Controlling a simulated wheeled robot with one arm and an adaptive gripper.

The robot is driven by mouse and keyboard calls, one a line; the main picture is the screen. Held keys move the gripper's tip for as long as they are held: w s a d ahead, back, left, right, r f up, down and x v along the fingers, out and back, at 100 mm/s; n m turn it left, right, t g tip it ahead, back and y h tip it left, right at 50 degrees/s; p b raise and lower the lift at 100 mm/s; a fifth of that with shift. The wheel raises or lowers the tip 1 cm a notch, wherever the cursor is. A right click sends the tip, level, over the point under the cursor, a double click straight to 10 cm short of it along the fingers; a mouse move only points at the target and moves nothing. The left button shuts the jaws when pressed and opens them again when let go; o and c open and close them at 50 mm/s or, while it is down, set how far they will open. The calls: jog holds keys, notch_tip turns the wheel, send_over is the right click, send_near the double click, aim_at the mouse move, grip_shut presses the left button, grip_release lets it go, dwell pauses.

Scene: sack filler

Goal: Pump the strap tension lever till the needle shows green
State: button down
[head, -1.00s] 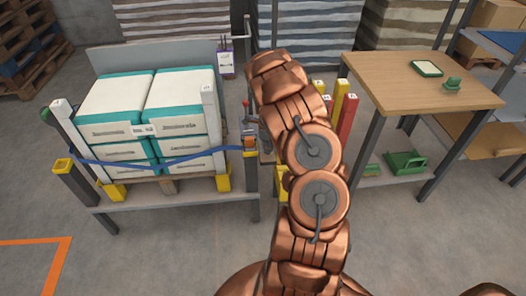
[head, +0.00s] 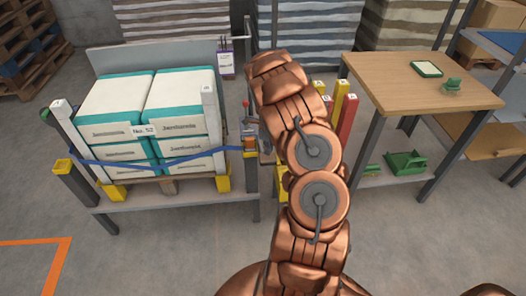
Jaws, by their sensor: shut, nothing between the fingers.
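A blue strap (head: 190,157) runs across the front of the stacked white and teal sacks (head: 180,103) to a small tension unit (head: 249,143) with an orange part at the right post. A thin upright part with a red tip (head: 245,104), perhaps the lever, stands just above this unit. No needle or green zone can be made out. My gripper (head: 265,143) is mostly hidden behind my copper arm; a small grey part shows just right of the tension unit. It is shut and empty. Whether it touches the lever cannot be seen.
The sacks stand on a low bench (head: 180,200) with white-topped corner posts. Yellow and red posts (head: 346,115) stand right of my arm. A wooden table (head: 425,80) with green items is at right. A tag (head: 226,62) hangs behind the sacks. Floor is free in front.

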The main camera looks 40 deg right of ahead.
aim_at(267, 164)
jog(key=shift+f+b, duration=3.15)
jog(key=shift+f, duration=1.6)
jog(key=shift+r, duration=0.1)
notch_tip(267, 164, up, 9)
jog(key=shift+r, duration=0.15)
